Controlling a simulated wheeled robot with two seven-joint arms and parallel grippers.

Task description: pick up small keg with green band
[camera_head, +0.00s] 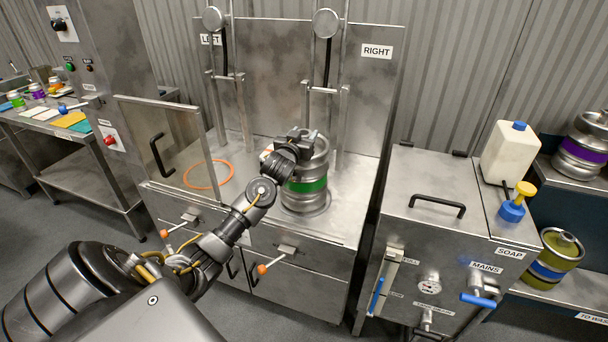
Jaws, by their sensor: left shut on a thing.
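The small steel keg with a green band (306,187) stands upright on the right-hand station of the steel machine, below the RIGHT label. My left arm reaches in from the lower left. My left gripper (301,140) is at the top of the keg and shut on it; the wrist hides part of the keg's left side and the exact finger contact. The keg's base appears to rest on, or be very close to, the round plate (318,207) under it. My right gripper is not in view.
A clear door (166,150) stands open at the left. An orange ring (208,175) lies on the left station. Upright posts rise behind the keg. A steel washer cabinet (430,235) with a white jug (509,153) stands right; other kegs (583,145) sit on shelves beyond.

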